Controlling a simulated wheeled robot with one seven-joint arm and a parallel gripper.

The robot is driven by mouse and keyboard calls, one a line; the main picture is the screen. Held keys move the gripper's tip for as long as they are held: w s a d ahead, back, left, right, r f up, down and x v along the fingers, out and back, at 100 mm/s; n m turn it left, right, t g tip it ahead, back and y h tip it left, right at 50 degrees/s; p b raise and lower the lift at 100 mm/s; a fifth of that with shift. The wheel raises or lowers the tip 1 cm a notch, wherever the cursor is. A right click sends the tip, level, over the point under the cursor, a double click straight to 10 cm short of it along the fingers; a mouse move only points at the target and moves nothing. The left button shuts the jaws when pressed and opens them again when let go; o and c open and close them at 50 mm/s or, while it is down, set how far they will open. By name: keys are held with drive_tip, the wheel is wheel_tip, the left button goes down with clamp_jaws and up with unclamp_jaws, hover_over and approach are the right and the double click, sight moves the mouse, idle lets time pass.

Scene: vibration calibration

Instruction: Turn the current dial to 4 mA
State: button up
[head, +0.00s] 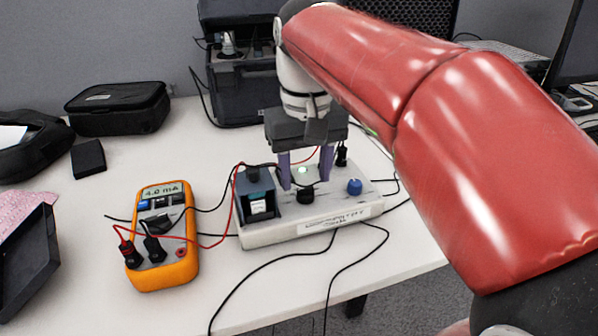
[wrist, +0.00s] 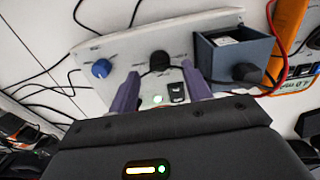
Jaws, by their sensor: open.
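The calibration box (head: 318,214) is a white panel on the table with a black dial (head: 305,194) and a blue dial (head: 354,187). The labels are too small to read, so I cannot tell which one sets the current. My gripper (head: 305,180) points down over the panel, its purple fingers apart on either side behind the black dial. In the wrist view the black dial (wrist: 159,62) lies just beyond and between the fingertips; contact is not clear. The blue dial (wrist: 101,68) is outside the fingers. The orange multimeter (head: 163,236) display reads about 4.0 mA.
A dark box-shaped unit (head: 258,196) stands on the panel's left end. Red and black leads run between multimeter and panel. A green light (head: 303,170) glows on the panel. A black case (head: 118,107) and a dark tray (head: 28,262) are at left.

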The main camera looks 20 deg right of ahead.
sight(305, 189)
wheel_tip(305, 189, up, 5)
drive_tip(key=shift+r+p, duration=0.2)
drive_tip(key=shift+p, duration=0.15)
idle(0.3)
